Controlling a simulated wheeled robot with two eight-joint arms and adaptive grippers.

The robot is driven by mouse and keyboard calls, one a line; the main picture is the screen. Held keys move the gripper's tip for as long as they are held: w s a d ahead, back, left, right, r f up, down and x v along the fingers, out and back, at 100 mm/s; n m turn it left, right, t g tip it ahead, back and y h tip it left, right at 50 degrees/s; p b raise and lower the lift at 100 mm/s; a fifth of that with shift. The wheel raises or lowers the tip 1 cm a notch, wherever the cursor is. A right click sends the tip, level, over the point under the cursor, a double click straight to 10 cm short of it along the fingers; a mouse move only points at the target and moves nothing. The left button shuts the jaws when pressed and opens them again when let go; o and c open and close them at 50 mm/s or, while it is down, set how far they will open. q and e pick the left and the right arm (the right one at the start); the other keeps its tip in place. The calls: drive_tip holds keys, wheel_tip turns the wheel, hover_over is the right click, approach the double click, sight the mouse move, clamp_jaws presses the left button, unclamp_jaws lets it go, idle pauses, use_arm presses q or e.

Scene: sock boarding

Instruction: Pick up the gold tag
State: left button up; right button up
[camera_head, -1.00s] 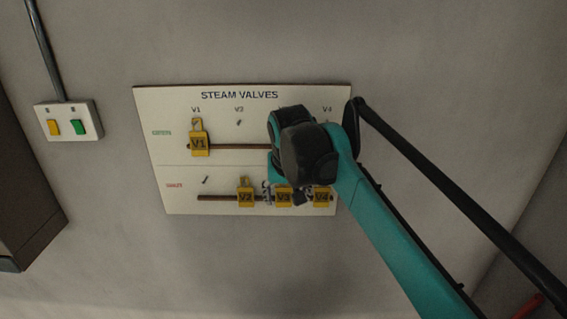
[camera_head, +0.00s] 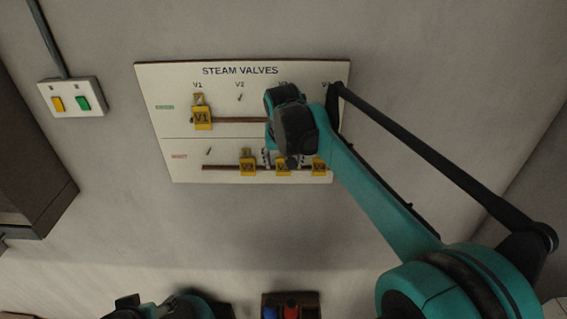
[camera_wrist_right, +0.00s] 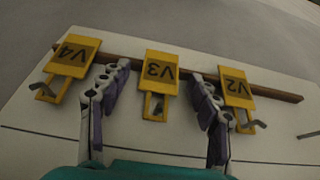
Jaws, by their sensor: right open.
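Gold tags hang on the white STEAM VALVES board (camera_head: 240,145). The V1 tag (camera_head: 202,117) is in the upper row. The V2 tag (camera_head: 247,163), V3 tag (camera_head: 283,169) and V4 tag (camera_head: 319,167) are in the lower row. My right gripper (camera_head: 281,160) is open in front of V3. In the right wrist view its fingers (camera_wrist_right: 161,75) are spread on either side of the V3 tag (camera_wrist_right: 160,66), with V4 (camera_wrist_right: 72,54) and V2 (camera_wrist_right: 237,87) just outside them. Contact cannot be told. A dark and teal part, likely of my left arm, shows at the bottom; its jaws cannot be made out.
A brown rail (camera_wrist_right: 283,95) runs behind the lower tags. A switch box (camera_head: 72,97) with yellow and green buttons is on the wall at left, above a dark cabinet (camera_head: 30,180). A small dark box (camera_head: 268,298) with blue and red items is at the bottom.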

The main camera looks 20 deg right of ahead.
drive_tip(key=shift+f, duration=0.1)
drive_tip(key=c, duration=0.9)
drive_tip(key=shift+o, duration=0.2)
drive_tip(key=shift+s+a+r, duration=0.1)
drive_tip(key=shift+s+r, duration=0.25)
drive_tip(key=shift+r, duration=0.05)
drive_tip(key=s+a+r+b, duration=0.3)
drive_tip(key=s+r, duration=0.4)
drive_tip(key=s, duration=0.5)
drive_tip(key=shift+s+a+r, duration=0.15)
drive_tip(key=shift+s+a, duration=0.2)
drive_tip(key=shift+a, duration=0.2)
